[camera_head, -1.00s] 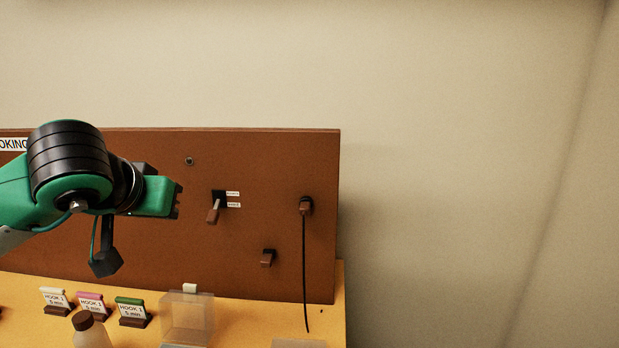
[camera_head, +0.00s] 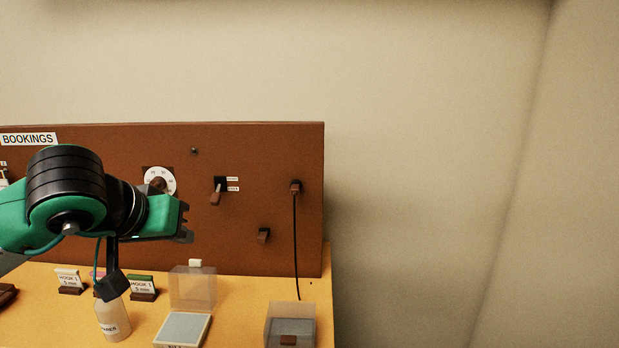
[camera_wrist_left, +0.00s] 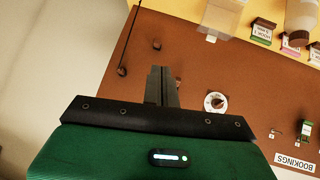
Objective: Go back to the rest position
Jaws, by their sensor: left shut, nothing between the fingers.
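My left gripper (camera_head: 186,236) is in front of the brown panel (camera_head: 285,150) in the head view, its arm coming in from the left. It is empty and apart from the dial and the lever switch. In the left wrist view its two fingers (camera_wrist_left: 162,86) are together, with nothing between them. My right gripper is not in view.
On the yellow bench (camera_head: 240,290) stand a bottle (camera_head: 113,320), hook label stands (camera_head: 143,288), a clear open box (camera_head: 192,290) and another clear box (camera_head: 290,325). A black cable (camera_head: 296,245) hangs from a plug on the panel. The wall area right of the panel is clear.

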